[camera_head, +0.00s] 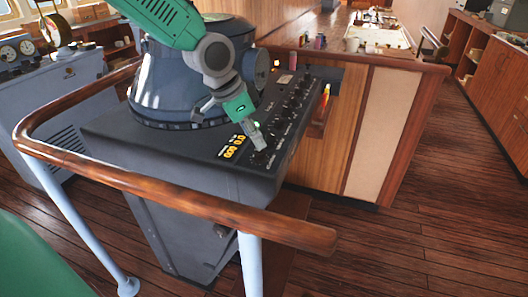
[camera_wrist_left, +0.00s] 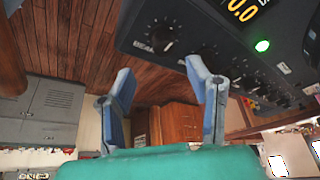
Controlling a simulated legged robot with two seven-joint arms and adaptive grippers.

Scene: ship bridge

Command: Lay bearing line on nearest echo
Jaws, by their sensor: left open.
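The radar console has a dark sloping control panel (camera_head: 284,112) with rows of black knobs, and yellow digits (camera_head: 235,147) glow at its near end. The digits also show, partly cut off, in the left wrist view (camera_wrist_left: 243,10). A big dark hood (camera_head: 185,90) covers the radar's screen, so no echo or bearing line shows. My left gripper (camera_head: 262,146) is over the panel's near end, beside the digits. In the left wrist view it (camera_wrist_left: 160,78) is open and empty. One black knob (camera_wrist_left: 163,38) lies beyond the gap, and another (camera_wrist_left: 207,55) is close behind the right-hand finger. Contact cannot be told.
A wooden handrail (camera_head: 150,190) curves around the console's left and front. A wooden chart counter (camera_head: 375,60) with small items stands behind it. A green light (camera_wrist_left: 262,45) glows on the panel. The plank floor (camera_head: 430,220) at right is clear.

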